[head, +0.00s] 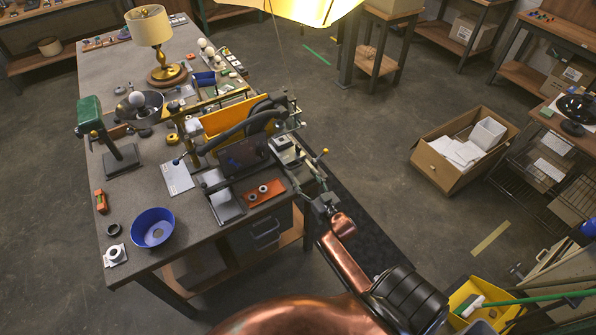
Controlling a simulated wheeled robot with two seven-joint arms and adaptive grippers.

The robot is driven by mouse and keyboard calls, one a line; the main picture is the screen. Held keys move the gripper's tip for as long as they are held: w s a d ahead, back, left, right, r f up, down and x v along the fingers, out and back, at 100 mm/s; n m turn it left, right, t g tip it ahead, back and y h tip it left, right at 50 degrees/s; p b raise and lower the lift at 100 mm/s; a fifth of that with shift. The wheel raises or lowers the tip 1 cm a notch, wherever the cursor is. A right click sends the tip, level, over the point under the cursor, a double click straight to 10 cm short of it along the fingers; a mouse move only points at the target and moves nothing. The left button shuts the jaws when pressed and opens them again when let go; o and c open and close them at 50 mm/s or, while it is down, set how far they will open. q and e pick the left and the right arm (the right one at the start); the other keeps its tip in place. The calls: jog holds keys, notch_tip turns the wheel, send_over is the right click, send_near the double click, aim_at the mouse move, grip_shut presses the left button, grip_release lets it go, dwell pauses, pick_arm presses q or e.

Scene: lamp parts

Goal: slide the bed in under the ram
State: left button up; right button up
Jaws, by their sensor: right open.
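A machine with a yellow panel (226,117) and a thick black curved arm stands at the right edge of the workbench. A dark block (243,153) sits low in front of the panel. A grey flat plate (224,202) on rails extends from it toward the near edge; it looks like the bed, out in front of the machine. The ram cannot be clearly told apart from the dark parts. My right gripper (323,201) is open, just off the bench's right edge, beside the machine's right side. Whether it touches anything is unclear. My left gripper is out of view.
An orange plate with two rings (263,193) lies right of the grey plate. A blue bowl (153,228), a green-headed stand (90,115) and a brass lamp (160,50) share the bench (120,185). A cardboard box (450,172) stands on the floor at right.

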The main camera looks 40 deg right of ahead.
jog(key=shift+s+a, duration=0.2)
jog(key=shift+s, duration=0.85)
jog(key=shift+s+a, duration=0.15)
jog(key=shift+s, duration=0.9)
